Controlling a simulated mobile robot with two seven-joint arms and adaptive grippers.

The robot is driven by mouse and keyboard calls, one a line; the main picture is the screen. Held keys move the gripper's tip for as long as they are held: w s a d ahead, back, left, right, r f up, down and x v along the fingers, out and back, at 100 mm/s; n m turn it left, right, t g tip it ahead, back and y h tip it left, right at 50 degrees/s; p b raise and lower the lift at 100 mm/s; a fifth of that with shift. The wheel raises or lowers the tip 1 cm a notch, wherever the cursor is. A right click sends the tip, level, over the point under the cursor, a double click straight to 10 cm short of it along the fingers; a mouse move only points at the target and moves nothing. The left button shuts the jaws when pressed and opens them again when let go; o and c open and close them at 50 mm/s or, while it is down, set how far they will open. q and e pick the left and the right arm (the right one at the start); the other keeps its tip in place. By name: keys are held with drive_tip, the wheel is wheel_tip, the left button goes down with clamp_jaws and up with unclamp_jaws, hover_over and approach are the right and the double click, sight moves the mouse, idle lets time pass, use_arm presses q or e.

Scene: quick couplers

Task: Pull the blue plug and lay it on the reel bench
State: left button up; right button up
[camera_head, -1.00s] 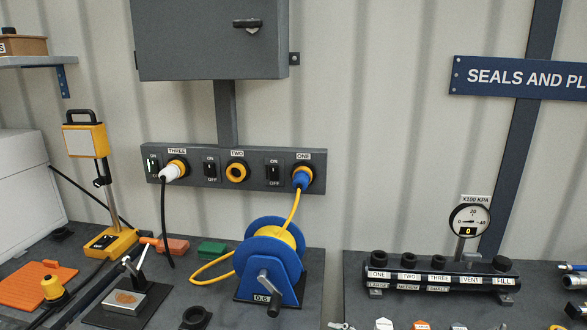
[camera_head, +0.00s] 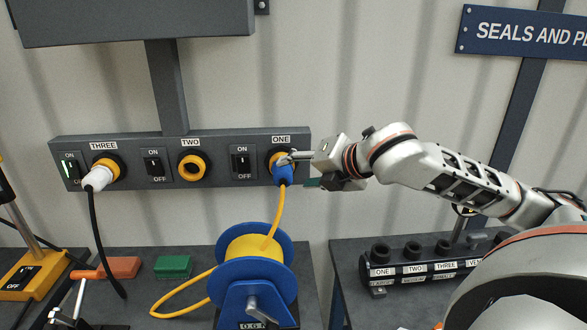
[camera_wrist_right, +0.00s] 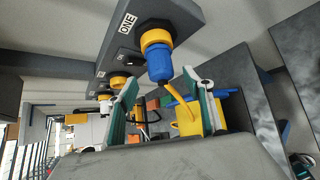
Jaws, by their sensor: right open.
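The blue plug (camera_head: 284,173) sits in the yellow-ringed socket labelled ONE at the right end of the grey socket panel (camera_head: 222,182). A yellow cable runs down from it to the blue reel (camera_head: 228,270) on the reel bench (camera_head: 308,268). My right gripper (camera_head: 290,158) reaches in from the right, its fingers at the plug in the head view. In the right wrist view the gripper (camera_wrist_right: 165,105) is open, and the blue plug (camera_wrist_right: 159,66) shows beyond and between the fingers. I cannot tell whether a finger touches it. My left gripper is not in view.
A white plug (camera_head: 97,178) is in socket THREE, and socket TWO (camera_head: 192,168) is empty. On the bench are a green block (camera_head: 173,267), a red block (camera_head: 120,267) and a yellow-based stand (camera_head: 35,277). A black manifold (camera_head: 420,265) is on the right bench.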

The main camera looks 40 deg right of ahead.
sight(290, 175)
drive_tip(key=shift+x, duration=3.55)
drive_tip(key=shift+f, duration=0.1)
drive_tip(key=c, duration=1.4)
